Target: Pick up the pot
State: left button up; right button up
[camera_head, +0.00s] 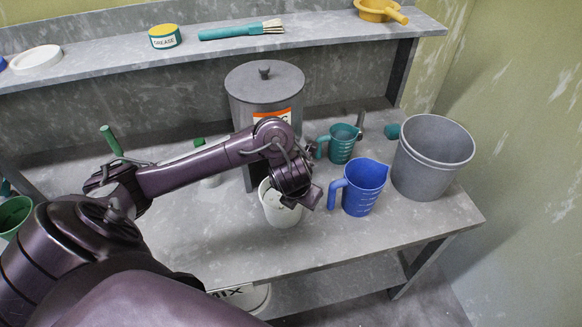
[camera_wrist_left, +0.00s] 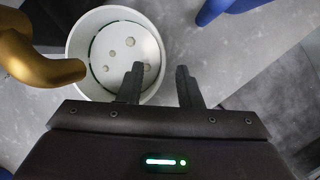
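The pot (camera_head: 275,208) is a small white round vessel standing on the grey bench, in front of the grey lidded canister (camera_head: 262,88). In the left wrist view the pot (camera_wrist_left: 98,40) shows from above, with several round holes in its floor. My left gripper (camera_head: 303,203) is above the pot's right side and hides part of its rim. In the left wrist view my left gripper (camera_wrist_left: 160,72) is open, one finger over the pot's opening and the other outside its right wall. I cannot tell whether a finger touches the wall. My right gripper is out of view.
A blue jug (camera_head: 363,187), a teal jug (camera_head: 341,146) and a grey bucket (camera_head: 433,157) stand to the right. A curved gold piece (camera_wrist_left: 45,70) reaches beside the pot's left rim. The bench front is bare. A shelf (camera_head: 330,28) runs behind.

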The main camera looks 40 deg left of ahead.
aim_at(301, 209)
pick_arm(q)
jog(key=f, duration=0.2)
jog(key=shift+a+f+b, duration=0.2)
jog(key=shift+f+b, duration=0.1)
jog(key=x, duration=0.3)
jog(key=shift+w+d+f, duration=0.1)
jog(key=shift+w+f, duration=0.1)
jog(key=shift+w, duration=0.2)
jog(key=shift+w+f, duration=0.2)
jog(key=shift+s+r, duration=0.1)
grip_shut()
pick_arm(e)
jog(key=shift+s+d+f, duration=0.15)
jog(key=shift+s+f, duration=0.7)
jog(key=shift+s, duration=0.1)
pick_arm(q)
jog(key=shift+r, duration=0.1)
